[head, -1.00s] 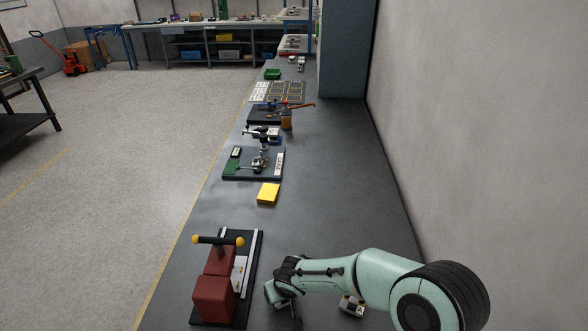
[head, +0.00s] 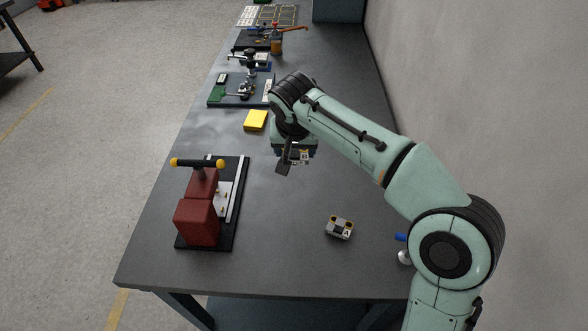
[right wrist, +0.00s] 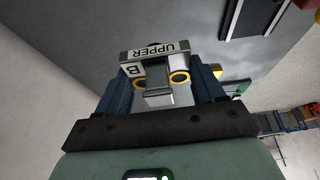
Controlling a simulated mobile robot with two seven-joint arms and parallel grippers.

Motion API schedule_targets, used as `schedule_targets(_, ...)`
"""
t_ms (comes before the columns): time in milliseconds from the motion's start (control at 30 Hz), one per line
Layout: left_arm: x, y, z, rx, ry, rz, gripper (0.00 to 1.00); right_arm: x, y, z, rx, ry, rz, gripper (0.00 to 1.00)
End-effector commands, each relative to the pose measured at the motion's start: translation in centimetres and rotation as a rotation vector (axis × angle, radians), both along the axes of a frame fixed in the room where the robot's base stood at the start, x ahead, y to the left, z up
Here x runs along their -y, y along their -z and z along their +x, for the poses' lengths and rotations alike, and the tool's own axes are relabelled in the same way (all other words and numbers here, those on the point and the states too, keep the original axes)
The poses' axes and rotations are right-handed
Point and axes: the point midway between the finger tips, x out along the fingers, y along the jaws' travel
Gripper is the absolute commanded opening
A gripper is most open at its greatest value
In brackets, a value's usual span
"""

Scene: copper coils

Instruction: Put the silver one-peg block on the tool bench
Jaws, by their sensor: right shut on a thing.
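My right gripper (head: 295,160) is above the dark tool bench (head: 290,215), right of the red clamp fixture (head: 198,215). In the right wrist view its blue fingers (right wrist: 160,85) are shut on a silver block (right wrist: 159,53) with "UPPER" and "B" labels and two yellow-ringed holes. In the head view the arm mostly hides this held block (head: 303,157). No peg on it can be made out. Another silver block (head: 340,228), marked "A", lies on the bench to the right, apart from the gripper. My left gripper is not in view.
A yellow block (head: 256,120) and a dark board with parts (head: 240,88) lie farther along the bench. The fixture's dark base holds a light plate (head: 222,197) with small pegs. A blue-and-white item (head: 403,250) is partly hidden by my arm. The bench front is mostly clear.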

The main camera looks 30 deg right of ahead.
Motion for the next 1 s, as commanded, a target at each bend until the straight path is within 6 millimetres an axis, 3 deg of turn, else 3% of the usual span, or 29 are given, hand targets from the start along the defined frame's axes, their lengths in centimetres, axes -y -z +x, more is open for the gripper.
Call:
schedule_targets(100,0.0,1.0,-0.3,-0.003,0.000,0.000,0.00,0.1,3.5,-0.1,-0.006,0.001,-0.001,0.23)
schedule_targets(400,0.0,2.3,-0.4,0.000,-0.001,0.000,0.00,0.1,11.2,-0.1,-0.004,0.000,0.000,0.23)
schedule_targets(533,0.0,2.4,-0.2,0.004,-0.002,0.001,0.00,0.0,13.2,-0.1,-0.002,-0.001,0.000,0.23)
schedule_targets(767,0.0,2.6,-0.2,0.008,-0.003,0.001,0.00,0.0,14.8,0.0,0.000,0.000,-0.001,0.23)
schedule_targets(1000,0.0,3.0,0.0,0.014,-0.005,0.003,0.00,0.0,18.2,0.0,-0.002,-0.001,0.000,0.23)
